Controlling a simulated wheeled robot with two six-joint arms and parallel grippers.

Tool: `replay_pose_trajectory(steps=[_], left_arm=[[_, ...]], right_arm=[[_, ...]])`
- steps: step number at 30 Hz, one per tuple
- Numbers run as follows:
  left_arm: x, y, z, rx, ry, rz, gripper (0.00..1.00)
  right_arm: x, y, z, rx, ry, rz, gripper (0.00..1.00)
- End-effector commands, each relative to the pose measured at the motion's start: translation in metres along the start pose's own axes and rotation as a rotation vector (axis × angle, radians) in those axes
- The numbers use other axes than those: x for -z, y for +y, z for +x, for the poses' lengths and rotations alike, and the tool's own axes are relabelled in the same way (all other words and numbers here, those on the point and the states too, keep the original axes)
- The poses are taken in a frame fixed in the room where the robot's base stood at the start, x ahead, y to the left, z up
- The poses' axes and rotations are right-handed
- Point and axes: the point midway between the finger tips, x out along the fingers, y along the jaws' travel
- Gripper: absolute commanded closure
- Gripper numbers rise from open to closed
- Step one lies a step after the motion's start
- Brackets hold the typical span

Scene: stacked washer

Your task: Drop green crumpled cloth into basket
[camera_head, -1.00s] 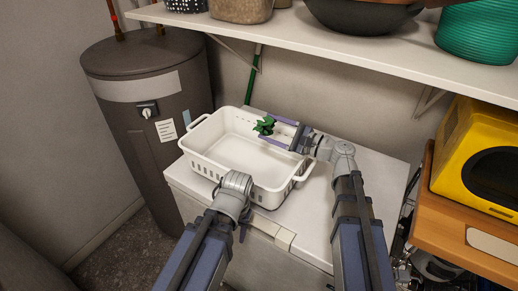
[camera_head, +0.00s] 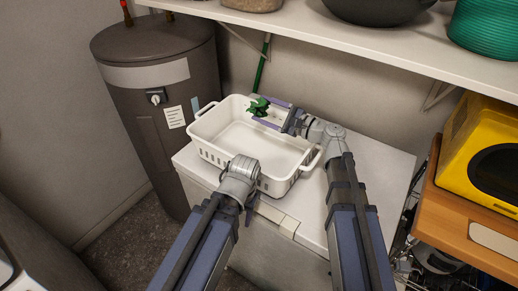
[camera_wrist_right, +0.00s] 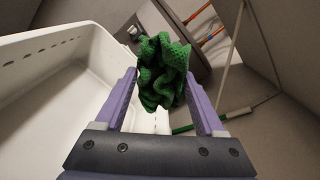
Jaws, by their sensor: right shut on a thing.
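The green crumpled cloth (camera_head: 258,107) is between the purple fingers of my right gripper (camera_head: 268,111), which is shut on it. The cloth also shows in the right wrist view (camera_wrist_right: 160,70), bunched between the fingertips. The white basket (camera_head: 205,124) stands on the white machine top, and it appears empty. In the head view the cloth appears over the basket's far side; in the right wrist view the basket (camera_wrist_right: 50,60) lies to the left of and below it. My left arm ends near the basket's front wall; its gripper (camera_head: 248,210) is mostly hidden, so its jaws do not show clearly.
A dark cylindrical tank (camera_head: 165,90) stands left of the machine. A white shelf (camera_head: 370,45) with bowls and baskets hangs above the back. A yellow appliance (camera_head: 480,140) sits on a wooden surface at the right. The machine top (camera_head: 375,165) is clear right of the basket.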

Motion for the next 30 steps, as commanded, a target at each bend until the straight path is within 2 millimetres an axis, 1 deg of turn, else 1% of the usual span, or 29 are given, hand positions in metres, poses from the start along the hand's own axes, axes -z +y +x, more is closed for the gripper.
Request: replay_pose_trajectory(steps=[1,6,16,17,24,30], left_arm=[[0.001,0.001,0.013,0.000,0.000,0.000,0.50],[0.002,0.003,0.027,0.000,0.000,0.000,0.50],[0.002,0.003,0.028,0.000,0.000,0.000,0.50],[0.002,0.003,0.028,0.000,0.000,0.000,0.50],[0.002,0.003,0.028,0.000,0.000,0.000,0.50],[0.002,0.003,0.028,0.000,0.000,0.000,0.50]], right_arm=[[0.009,0.009,0.000,0.000,0.000,0.000,0.73],[0.020,0.019,0.000,0.000,0.000,0.000,0.73],[0.020,0.019,0.000,0.000,0.000,0.000,0.73],[0.020,0.019,0.000,0.000,0.000,0.000,0.26],[0.020,0.019,0.000,0.000,0.000,0.000,0.00],[0.020,0.019,0.000,0.000,0.000,0.000,0.00]])
